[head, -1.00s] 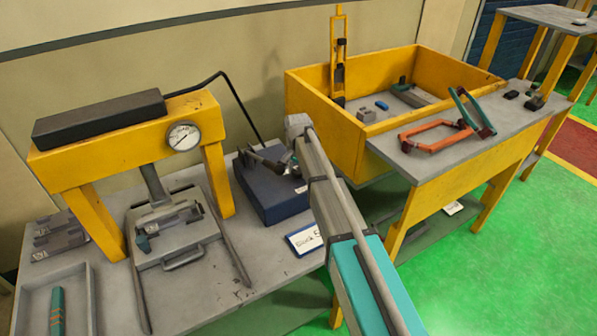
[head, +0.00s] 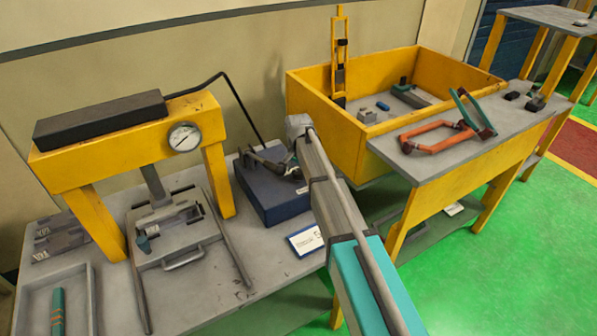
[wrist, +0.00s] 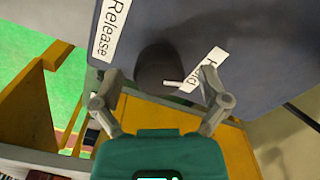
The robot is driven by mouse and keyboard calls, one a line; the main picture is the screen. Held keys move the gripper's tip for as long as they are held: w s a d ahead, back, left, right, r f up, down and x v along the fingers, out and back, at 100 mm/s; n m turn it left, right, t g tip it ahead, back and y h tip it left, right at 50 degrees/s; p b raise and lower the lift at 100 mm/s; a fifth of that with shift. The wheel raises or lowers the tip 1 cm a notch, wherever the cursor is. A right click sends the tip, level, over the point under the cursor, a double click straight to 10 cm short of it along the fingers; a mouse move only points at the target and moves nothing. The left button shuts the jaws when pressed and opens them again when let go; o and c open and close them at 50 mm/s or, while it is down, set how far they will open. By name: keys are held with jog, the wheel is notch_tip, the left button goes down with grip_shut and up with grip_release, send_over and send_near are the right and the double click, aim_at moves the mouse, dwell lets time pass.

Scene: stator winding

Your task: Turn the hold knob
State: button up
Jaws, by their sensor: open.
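The hold knob (wrist: 158,68) is a dark round knob on the face of a blue-grey box (wrist: 240,35), seen in the wrist view. A short white mark at its lower right edge lies close to the "Hold" label (wrist: 204,76). My gripper (wrist: 160,74) is open, with one finger on each side of the knob; I cannot tell whether either finger touches it. The right finger covers part of the "Hold" label. In the head view the dark blue box (head: 278,207) stands on the bench, with my gripper over its top; the knob cannot be made out there.
A "Release" label (wrist: 107,27) is at the box's upper left in the wrist view. In the head view, a yellow press (head: 125,140) with a gauge stands left of the box. A yellow bin (head: 325,95) is to the right. A white card (head: 305,240) lies before the box.

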aim_at(298, 170)
jog(key=shift+r+n+p, duration=0.4)
jog(key=shift+r+p, duration=0.2)
jog(key=shift+r, duration=0.1)
notch_tip(298, 170, up, 12)
jog(key=n+p, duration=1.2)
jog(key=shift+w+a, duration=0.15)
jog(key=shift+w, duration=0.05)
notch_tip(298, 170, down, 14)
jog(key=b, duration=1.3)
jog(key=shift+r+b, duration=0.2)
jog(key=shift+b, duration=0.15)
